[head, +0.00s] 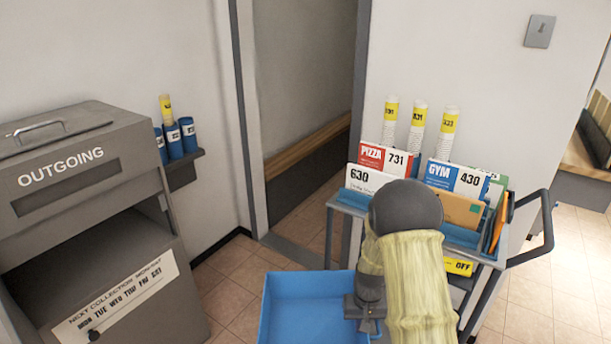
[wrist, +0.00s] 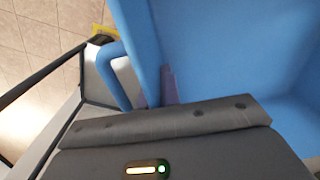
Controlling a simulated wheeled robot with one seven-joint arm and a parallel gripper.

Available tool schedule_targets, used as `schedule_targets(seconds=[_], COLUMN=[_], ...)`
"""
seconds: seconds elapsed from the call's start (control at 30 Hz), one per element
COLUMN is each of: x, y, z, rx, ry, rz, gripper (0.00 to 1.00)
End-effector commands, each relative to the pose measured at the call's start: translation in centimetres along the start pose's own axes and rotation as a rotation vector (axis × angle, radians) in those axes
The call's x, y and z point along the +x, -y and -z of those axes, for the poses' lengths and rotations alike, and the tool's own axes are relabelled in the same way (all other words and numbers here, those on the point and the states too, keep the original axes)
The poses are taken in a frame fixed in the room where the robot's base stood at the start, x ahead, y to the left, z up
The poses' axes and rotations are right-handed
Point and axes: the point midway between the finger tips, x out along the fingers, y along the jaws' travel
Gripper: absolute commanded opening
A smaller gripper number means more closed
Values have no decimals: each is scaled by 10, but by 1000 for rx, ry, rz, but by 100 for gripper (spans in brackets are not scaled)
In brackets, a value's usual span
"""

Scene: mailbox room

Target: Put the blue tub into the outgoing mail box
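The blue tub (head: 305,305) hangs in front of me at the bottom middle of the head view, open side up and apparently empty. My gripper (head: 362,305) is at its right wall. In the wrist view the blue tub (wrist: 225,50) fills the right side, with its wall and handle at the gripper jaws; the fingertips are mostly hidden. The gripper looks shut on the tub. The outgoing mail box (head: 85,215) is grey and stands at the left, with a wide open compartment below its "OUTGOING" slot. The tub is to the right of that opening, apart from it.
A mail cart (head: 345,200) with envelopes and several rolled tubes stands behind my arm at the right. Tiled floor (head: 228,285) is clear between box and tub. A doorway is behind.

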Motion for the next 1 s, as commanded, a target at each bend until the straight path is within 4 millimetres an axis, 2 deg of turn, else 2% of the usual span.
schedule_targets(seconds=[0.03, 1.0], x=[-17, -145], y=[0, 1], z=[0, -10], rx=[1, 4], ry=[0, 0], rz=[1, 2], gripper=[0, 0])
